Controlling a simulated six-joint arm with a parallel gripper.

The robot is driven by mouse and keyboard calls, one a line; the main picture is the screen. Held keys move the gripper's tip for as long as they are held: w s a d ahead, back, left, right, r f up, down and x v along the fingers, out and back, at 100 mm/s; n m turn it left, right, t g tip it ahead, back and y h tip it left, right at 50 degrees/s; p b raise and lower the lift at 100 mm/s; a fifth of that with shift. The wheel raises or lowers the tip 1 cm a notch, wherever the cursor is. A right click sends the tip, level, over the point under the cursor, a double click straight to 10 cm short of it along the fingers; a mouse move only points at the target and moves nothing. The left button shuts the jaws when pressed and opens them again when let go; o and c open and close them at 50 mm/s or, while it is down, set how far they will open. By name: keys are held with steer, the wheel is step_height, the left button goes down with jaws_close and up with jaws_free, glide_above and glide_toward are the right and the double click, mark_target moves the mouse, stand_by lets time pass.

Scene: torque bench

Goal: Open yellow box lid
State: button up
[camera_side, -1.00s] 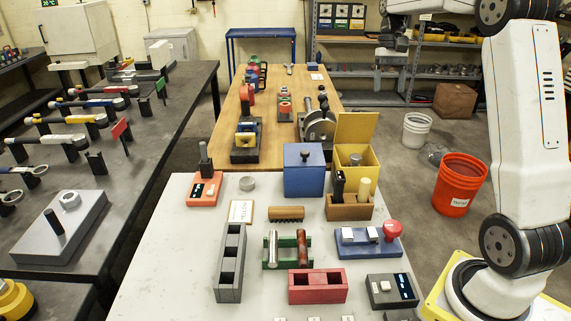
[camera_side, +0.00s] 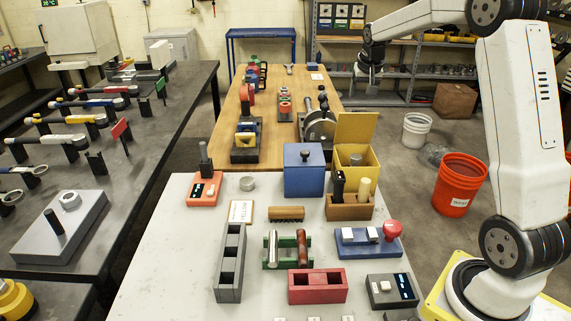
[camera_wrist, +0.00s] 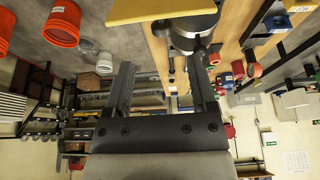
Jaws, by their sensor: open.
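The yellow box (camera_side: 374,160) stands at the far right end of the light grey table, beside a blue box. Its yellow lid (camera_side: 356,129) stands upright at the back, so the box shows open at the top. A yellow panel edge at the top of the wrist view (camera_wrist: 160,10) looks like this lid. My gripper (camera_side: 369,84) hangs in the air behind and above the box in the side view, apart from the lid. In the wrist view its two dark fingers (camera_wrist: 160,75) are spread wide with nothing between them.
The blue box (camera_side: 303,178) with a dark knob is left of the yellow box. A wooden holder (camera_side: 349,212) with upright handles stands in front. A grey wheel device (camera_side: 318,126) sits on the wooden table behind. Orange (camera_side: 459,185) and white (camera_side: 416,132) buckets stand on the floor to the right.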

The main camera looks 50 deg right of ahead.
mark_target(357, 110)
steer(key=shift+w, duration=0.2)
steer(key=shift+f, duration=0.1)
steer(key=shift+x, duration=3.85)
steer(key=shift+d, duration=0.1)
steer(key=shift+c, duration=0.3)
jaws_close()
